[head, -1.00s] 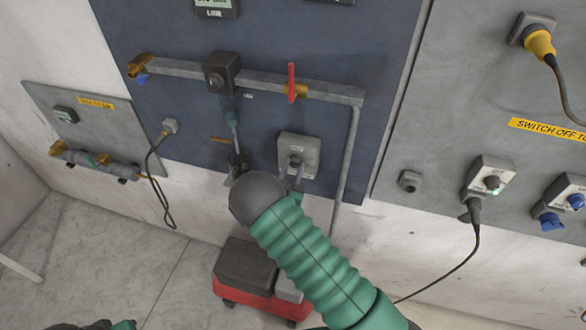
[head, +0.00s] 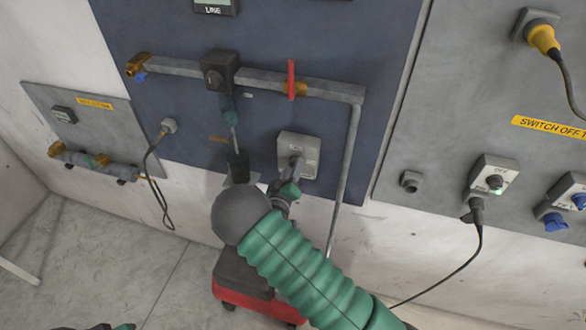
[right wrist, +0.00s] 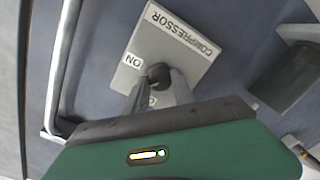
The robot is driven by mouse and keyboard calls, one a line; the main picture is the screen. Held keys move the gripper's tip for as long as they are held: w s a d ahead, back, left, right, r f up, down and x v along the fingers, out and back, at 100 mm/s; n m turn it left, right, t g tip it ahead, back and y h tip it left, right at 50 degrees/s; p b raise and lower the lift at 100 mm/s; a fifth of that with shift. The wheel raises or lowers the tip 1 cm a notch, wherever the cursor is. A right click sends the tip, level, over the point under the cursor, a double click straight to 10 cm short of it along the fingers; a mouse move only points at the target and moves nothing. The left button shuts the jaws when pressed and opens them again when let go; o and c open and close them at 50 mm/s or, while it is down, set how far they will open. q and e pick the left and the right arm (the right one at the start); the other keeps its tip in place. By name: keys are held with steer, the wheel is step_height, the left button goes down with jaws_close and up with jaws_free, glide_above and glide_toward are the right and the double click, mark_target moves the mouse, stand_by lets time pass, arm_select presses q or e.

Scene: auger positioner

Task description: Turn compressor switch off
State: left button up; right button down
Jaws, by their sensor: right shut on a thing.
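The compressor switch is a grey box (head: 304,142) low on the blue panel. In the right wrist view, the box (right wrist: 184,42) reads COMPRESSOR and ON, with a round dark knob (right wrist: 158,73) in its middle. My right gripper (head: 296,166) is at the box front. In the right wrist view, the fingers of the right gripper (right wrist: 156,84) are shut on the knob, one on each side. The fingers partly hide the knob and the lower lettering. A small dark and green part of my left arm shows at the bottom left edge; its fingers cannot be made out.
A pipe (head: 180,68) with a red-handled valve (head: 291,80) runs above the switch, and a vertical pipe (head: 344,180) stands to its right. A dark lever (head: 238,165) hangs just left. A red-based machine (head: 243,294) sits on the floor below. More switches (head: 495,176) are on the right panel.

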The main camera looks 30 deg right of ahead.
steer(key=shift+w+a+r+n, duration=0.1)
steer(key=shift+n, duration=1.7)
steer(key=shift+w+r+n, duration=0.1)
steer(key=shift+n, duration=1.7)
steer(key=shift+f, duration=0.1)
steer(key=c, duration=1.4)
jaws_free()
steer(key=o, duration=0.3)
steer(key=shift+w+f, duration=0.1)
steer(key=shift+f, duration=0.1)
steer(key=shift+o, duration=0.2)
